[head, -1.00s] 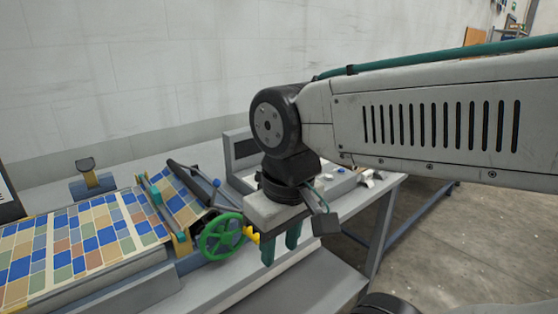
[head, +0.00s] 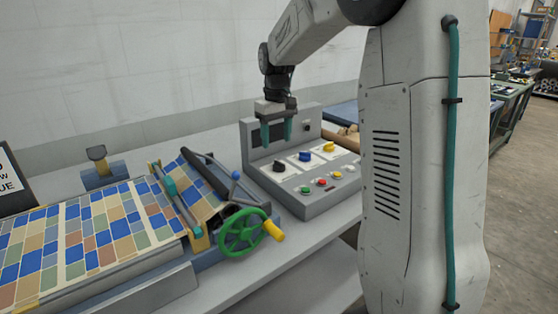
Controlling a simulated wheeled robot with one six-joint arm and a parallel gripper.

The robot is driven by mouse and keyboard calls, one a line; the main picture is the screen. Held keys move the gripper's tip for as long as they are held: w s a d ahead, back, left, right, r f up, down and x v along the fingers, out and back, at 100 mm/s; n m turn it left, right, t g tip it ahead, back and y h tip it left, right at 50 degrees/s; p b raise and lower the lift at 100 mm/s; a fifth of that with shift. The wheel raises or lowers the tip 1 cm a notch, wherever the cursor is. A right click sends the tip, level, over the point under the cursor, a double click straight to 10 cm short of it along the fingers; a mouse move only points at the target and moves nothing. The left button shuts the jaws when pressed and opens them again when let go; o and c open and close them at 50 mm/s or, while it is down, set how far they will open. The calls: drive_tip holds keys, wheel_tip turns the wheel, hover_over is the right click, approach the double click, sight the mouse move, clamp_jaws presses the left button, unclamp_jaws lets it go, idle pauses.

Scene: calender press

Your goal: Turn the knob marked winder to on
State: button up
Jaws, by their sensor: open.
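The grey control box (head: 318,205) stands on the bench at the middle of the head view. Its sloping face carries a black knob (head: 279,166), a blue knob (head: 305,156) and a yellow knob (head: 329,146), each on a white plate. The plate markings are too small to read, so I cannot tell which knob is marked winder or how each is set. My gripper (head: 277,138) hangs above the back of the box, in front of its dark screen. Its two green fingers point down, open and empty, apart from the knobs.
Several coloured push buttons (head: 322,181) sit along the box's front. My arm hides the bench's right part.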

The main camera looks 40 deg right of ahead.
sight(279, 162)
drive_tip(key=w+d+f, duration=0.2)
drive_tip(key=shift+w+d+f, duration=0.25)
drive_tip(key=shift+d+f, duration=0.05)
wheel_tip(279, 162, down, 7)
drive_tip(key=shift+f, duration=0.1)
drive_tip(key=c, duration=1)
